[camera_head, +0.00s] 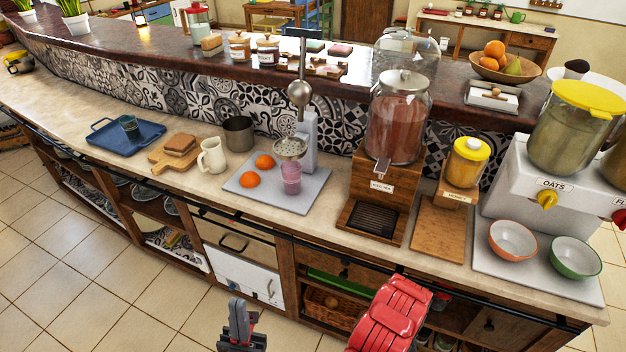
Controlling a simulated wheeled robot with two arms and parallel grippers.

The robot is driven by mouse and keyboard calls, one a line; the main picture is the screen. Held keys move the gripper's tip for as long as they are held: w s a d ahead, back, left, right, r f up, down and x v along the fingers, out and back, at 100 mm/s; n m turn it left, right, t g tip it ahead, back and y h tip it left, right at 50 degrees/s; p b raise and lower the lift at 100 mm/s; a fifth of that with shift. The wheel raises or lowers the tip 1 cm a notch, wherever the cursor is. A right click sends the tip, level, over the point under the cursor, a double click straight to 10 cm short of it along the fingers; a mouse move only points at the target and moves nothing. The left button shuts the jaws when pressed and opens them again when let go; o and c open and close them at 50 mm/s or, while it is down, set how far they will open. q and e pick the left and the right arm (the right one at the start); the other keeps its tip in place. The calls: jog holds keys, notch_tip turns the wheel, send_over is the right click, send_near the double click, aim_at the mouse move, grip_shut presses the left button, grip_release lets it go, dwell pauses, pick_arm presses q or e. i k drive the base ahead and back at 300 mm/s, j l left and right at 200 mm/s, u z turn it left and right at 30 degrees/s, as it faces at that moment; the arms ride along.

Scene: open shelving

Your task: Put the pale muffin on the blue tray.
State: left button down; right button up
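I cannot pick out a pale muffin with certainty in this view. A wicker basket (322,315) stands on an open shelf under the counter, and its contents are too dark and small to make out. My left gripper (239,310) is at the bottom edge, in front of the cabinets and apart from the tray. Its finger gap is not clear. My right gripper cannot be made out.
A wooden board (164,163) with bread, a white jug (212,156), a metal pot (239,134) and a grey board (310,193) with oranges and a juicer stand right of the tray. A drink dispenser (396,128) stands further right.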

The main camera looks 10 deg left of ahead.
aim_at(116, 132)
jog(key=i+j, duration=0.1)
jog(key=j, duration=0.35)
jog(key=i+j, duration=0.1)
jog(key=j, duration=0.4)
jog(key=i+j, duration=0.1)
jog(key=j, duration=0.35)
jog(key=i+j, duration=0.15)
jog(key=j, duration=0.35)
jog(key=i+j, duration=0.1)
jog(key=j, duration=0.35)
